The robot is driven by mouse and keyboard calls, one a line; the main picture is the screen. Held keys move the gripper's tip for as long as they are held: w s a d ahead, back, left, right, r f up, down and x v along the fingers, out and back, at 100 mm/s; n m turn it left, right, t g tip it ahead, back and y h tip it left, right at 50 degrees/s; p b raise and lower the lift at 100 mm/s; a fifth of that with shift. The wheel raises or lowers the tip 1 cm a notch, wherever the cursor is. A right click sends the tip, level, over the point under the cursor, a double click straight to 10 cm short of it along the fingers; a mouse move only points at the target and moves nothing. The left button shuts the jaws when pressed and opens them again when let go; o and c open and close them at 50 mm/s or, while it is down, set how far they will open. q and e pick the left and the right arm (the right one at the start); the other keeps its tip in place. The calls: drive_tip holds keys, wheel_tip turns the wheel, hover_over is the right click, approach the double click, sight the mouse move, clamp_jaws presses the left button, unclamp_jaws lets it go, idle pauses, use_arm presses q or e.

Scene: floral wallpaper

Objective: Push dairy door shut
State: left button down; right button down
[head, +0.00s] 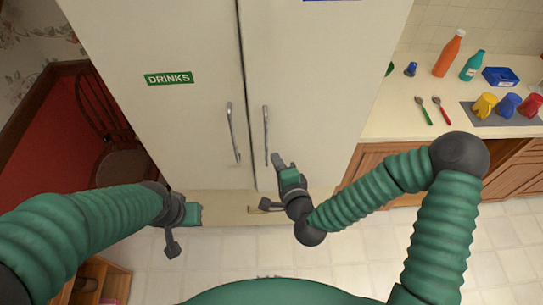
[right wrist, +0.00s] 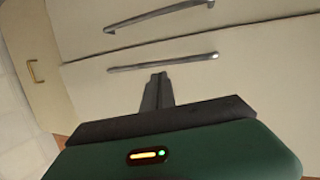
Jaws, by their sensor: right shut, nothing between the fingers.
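A tall cream cabinet has two doors side by side. The left door (head: 190,110) carries a green "DRINKS" label (head: 169,78). The right door (head: 315,90) has a blue label (head: 332,1) cut off at the top edge, its text unreadable. A dark gap runs between the doors; I cannot tell how far the right door stands open. My right gripper (head: 278,160) is shut and empty, in front of the right door's lower part, just right of its handle (head: 266,135). In the right wrist view its fingers (right wrist: 157,92) point at a handle (right wrist: 163,62); contact is unclear. My left gripper (head: 190,213) is low at left, its jaws unclear.
A counter (head: 405,115) at the right holds an orange bottle (head: 449,54), a teal bottle (head: 472,66), a blue box (head: 500,77), cups and utensils. A dark chair (head: 120,160) stands at the left. The tiled floor (head: 350,255) in front is mostly clear.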

sight(267, 138)
drive_tip(key=x, duration=0.2)
drive_tip(key=p+x, duration=0.1)
drive_tip(key=x, duration=0.1)
drive_tip(key=r+p+x, duration=0.1)
drive_tip(key=x, duration=0.1)
drive_tip(key=shift+w+a, duration=0.3)
drive_tip(key=shift+w+a+m+h, duration=0.15)
drive_tip(key=shift+w+m+h, duration=0.3)
drive_tip(key=shift+w, duration=0.55)
drive_tip(key=shift+w+r, duration=0.1)
drive_tip(key=shift+w, duration=0.05)
drive_tip(key=shift+r, duration=0.15)
